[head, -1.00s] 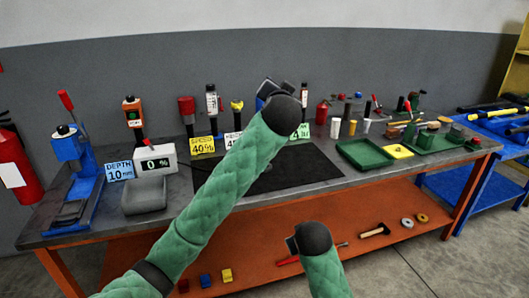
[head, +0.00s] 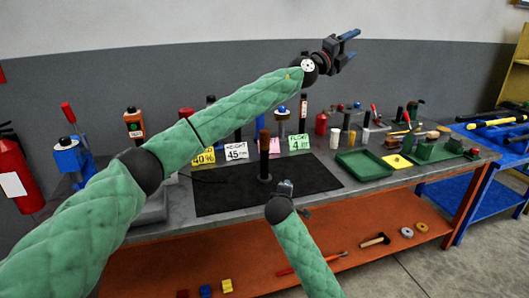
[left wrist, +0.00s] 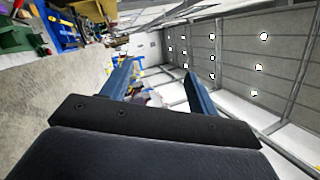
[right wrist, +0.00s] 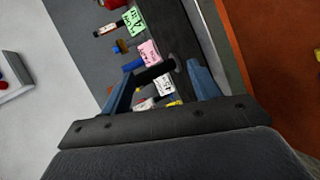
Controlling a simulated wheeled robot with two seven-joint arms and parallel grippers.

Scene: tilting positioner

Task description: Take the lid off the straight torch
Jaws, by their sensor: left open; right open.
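A dark upright cylinder (head: 265,160) with a reddish-brown top stands on the black mat; it looks like the straight torch, with its lid probably the top part. In the right wrist view a black cylinder (right wrist: 155,74) shows between the fingertips, apparently the same thing; I cannot tell how far off it is. My right gripper (head: 286,186) is open, low in front of the mat, nearer me than the cylinder. My left gripper (head: 350,46) is open and empty, raised high above the back of the bench, pointing right. The left wrist view shows its two blue fingers (left wrist: 158,88) with nothing between.
The black mat (head: 220,201) is otherwise clear. Sign cards, including a white one (head: 236,151) and a green one (head: 299,142), stand behind it. A green tray (head: 364,165) and a yellow block (head: 398,162) lie to the right. My left arm hides part of the bench's left side.

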